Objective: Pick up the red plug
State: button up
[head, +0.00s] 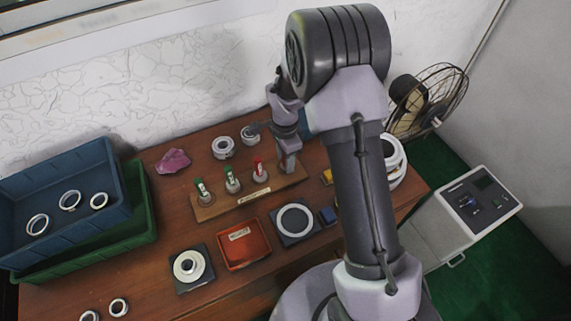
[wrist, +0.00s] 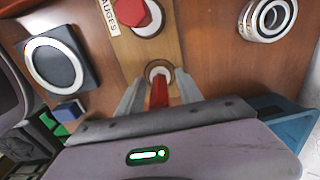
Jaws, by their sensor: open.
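A wooden rack (head: 215,208) holds a row of upright plugs. Two have green tops: one at the left end (head: 202,190) and one beside it (head: 231,178). A red plug (head: 260,168) stands to their right; its red six-sided top also shows in the wrist view (wrist: 133,13). My gripper (head: 288,160) is over the rack's right end. In the wrist view my gripper (wrist: 159,92) is open, with its fingers on either side of another red plug (wrist: 158,93) in a pale round seat. I cannot tell whether they touch it. In the head view my gripper hides this plug.
A red tray (head: 244,258), a ring on a dark square plate (head: 274,221) and another ringed plate (head: 178,275) lie in front of the rack. Bearing rings (head: 223,148) stand behind it. Blue (head: 118,185) and green (head: 148,215) crates are left.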

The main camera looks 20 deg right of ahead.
jog(key=shift+r, duration=0.15)
jog(key=shift+c, duration=0.9)
grip_shut()
